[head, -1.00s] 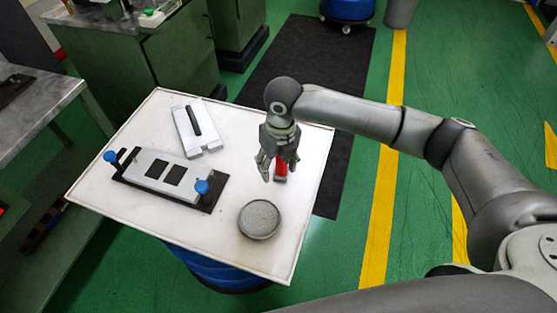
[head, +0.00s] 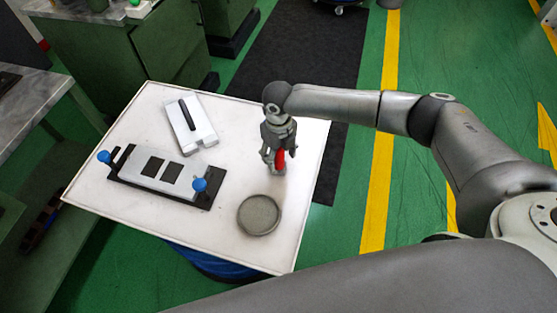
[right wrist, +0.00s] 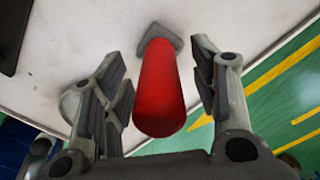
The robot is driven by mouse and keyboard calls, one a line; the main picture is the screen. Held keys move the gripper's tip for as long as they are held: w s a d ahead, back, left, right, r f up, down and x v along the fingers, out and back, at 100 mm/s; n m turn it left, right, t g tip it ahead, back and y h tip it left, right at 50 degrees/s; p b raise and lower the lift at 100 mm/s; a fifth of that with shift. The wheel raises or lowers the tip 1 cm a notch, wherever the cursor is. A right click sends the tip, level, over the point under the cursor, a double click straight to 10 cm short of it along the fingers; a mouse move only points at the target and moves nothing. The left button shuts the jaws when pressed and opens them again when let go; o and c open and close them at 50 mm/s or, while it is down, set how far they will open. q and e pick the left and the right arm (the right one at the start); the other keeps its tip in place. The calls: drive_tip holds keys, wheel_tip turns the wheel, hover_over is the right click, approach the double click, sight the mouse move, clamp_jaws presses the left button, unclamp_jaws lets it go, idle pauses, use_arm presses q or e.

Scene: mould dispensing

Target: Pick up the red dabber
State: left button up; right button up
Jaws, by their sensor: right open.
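The red dabber (right wrist: 160,88) stands on the white table, its red handle pointing up at the camera in the right wrist view and its grey base beneath. In the head view the red dabber (head: 280,158) is partly hidden by my right gripper (head: 272,165). My right gripper (right wrist: 160,95) is open, with one finger on each side of the red handle. A gap shows between the handle and each finger in the right wrist view. My left gripper is not in view.
A round grey dish (head: 259,215) stands close in front of my right gripper. A mould on a black base (head: 205,203) with blue knobs lies at the left. A white block with a black handle (head: 205,135) lies behind. The white table's (head: 235,250) right edge is near.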

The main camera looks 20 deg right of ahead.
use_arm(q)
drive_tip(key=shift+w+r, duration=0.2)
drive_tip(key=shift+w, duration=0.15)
use_arm(e)
drive_tip(key=shift+f, duration=0.8)
drive_tip(key=shift+c, duration=0.5)
drive_tip(key=c, duration=1.1)
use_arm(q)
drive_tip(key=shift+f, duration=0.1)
use_arm(e)
drive_tip(key=shift+o, duration=0.2)
drive_tip(key=shift+r, duration=0.15)
